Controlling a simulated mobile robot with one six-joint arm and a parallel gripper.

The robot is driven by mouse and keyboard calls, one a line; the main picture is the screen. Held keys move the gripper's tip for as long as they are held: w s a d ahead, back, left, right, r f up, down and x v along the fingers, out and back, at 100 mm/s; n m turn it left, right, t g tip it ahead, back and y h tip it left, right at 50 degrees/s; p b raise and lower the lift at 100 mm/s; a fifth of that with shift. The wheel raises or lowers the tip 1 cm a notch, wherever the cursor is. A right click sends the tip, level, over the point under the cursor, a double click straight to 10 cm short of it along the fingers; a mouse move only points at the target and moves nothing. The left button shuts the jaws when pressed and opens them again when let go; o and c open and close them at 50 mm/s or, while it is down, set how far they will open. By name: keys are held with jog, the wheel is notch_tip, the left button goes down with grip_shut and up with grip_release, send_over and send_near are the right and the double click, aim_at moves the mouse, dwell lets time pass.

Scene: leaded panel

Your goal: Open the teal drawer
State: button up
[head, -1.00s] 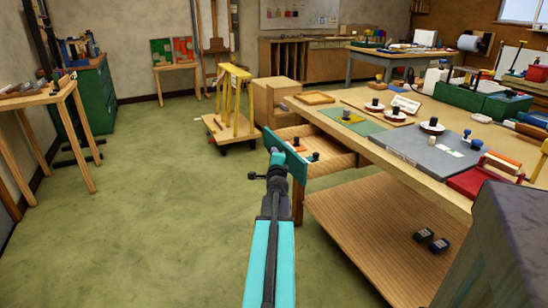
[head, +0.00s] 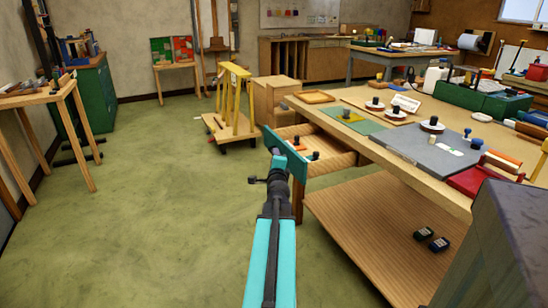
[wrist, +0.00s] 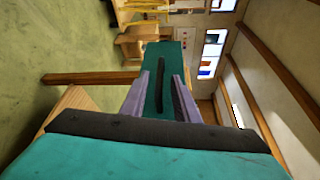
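The teal drawer (head: 290,153) stands pulled out from the left side of the long workbench. Its wooden inside shows, with an orange piece (head: 297,143) and a dark-knobbed item (head: 314,156) in it. My gripper (head: 279,160) is at the outer face of the teal front. In the wrist view the teal front (wrist: 164,55) fills the space ahead, with an upright black handle (wrist: 159,85) on it. The two purple-grey fingers of my gripper (wrist: 161,78) stand apart, one on each side of the handle. I see no clear contact with it.
The workbench (head: 385,150) bears pads and several white-and-dark knobbed items. Its lower shelf (head: 360,235) holds two small dark blocks. A yellow rack cart (head: 232,110) stands beyond the drawer. Green floor (head: 160,210) is clear to the left.

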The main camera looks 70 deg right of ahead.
jog(key=shift+v, duration=1.95)
jog(key=shift+w, duration=0.15)
